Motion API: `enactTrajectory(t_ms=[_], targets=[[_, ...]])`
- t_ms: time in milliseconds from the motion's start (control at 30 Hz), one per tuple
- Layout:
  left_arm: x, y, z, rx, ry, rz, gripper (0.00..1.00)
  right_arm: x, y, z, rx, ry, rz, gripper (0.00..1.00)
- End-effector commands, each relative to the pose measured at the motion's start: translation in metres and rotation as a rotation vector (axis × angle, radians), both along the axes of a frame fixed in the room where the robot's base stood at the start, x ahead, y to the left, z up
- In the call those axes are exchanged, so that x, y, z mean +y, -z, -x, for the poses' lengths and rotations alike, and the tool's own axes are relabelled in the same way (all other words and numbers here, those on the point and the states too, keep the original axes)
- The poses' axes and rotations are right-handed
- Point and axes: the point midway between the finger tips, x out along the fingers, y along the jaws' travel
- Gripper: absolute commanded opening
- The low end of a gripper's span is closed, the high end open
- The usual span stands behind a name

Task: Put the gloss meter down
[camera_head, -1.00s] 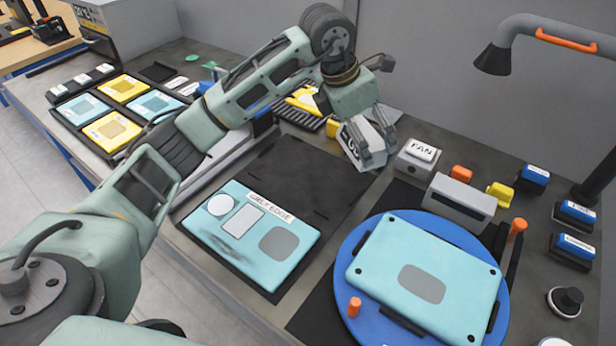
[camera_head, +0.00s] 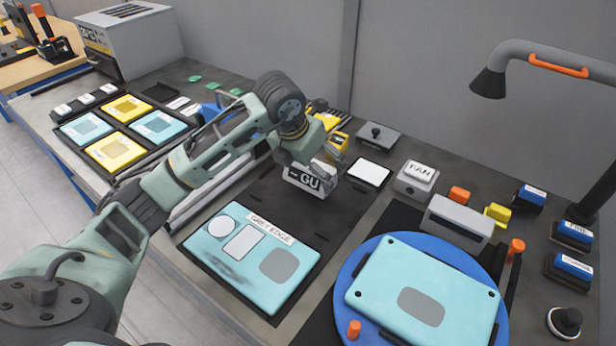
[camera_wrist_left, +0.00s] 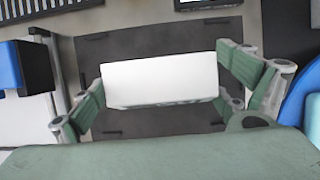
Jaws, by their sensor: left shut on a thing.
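The gloss meter (camera_head: 309,180) is a small pale box with a dark label reading "GU", partly covered by my fingers. My left gripper (camera_head: 318,166) is shut on it and holds it over the far part of the dark mat (camera_head: 345,211). In the left wrist view the meter (camera_wrist_left: 162,80) is a plain white block between the two green fingers, with the dark mat (camera_wrist_left: 150,45) below it. I cannot tell how high it is above the mat. My right gripper is not in view.
A light-blue panel marked "GREY EDGE" (camera_head: 215,254) lies on the near part of the mat. Right of it is a blue turntable (camera_head: 350,262) with another panel (camera_head: 450,290). A white pad (camera_head: 369,172) and a FAN box (camera_head: 416,180) stand behind. The mat's right part is bare.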

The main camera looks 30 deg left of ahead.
Motion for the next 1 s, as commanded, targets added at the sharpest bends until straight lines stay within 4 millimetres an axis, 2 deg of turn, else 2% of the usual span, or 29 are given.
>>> enactTrajectory(t_ms=[133, 400, 767, 800, 867, 1000], targets=[[0.005, 0.006, 0.003, -0.002, 0.002, 0.002, 0.49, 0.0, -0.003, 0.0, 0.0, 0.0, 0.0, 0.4], [0.005, 0.04, 0.003, -0.002, 0.002, 0.002, 0.49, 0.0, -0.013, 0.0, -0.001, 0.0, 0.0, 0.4], [0.005, 0.046, 0.002, -0.004, 0.002, 0.001, 0.49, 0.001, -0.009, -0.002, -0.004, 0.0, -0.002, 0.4], [0.005, 0.046, 0.003, -0.002, 0.002, 0.0, 0.96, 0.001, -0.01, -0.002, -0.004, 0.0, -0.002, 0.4], [0.005, 0.046, 0.003, -0.001, 0.002, 0.0, 1.0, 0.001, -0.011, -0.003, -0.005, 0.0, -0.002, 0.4], [0.005, 0.046, 0.003, -0.001, 0.002, 0.0, 1.0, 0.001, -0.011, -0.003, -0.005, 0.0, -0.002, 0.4]])
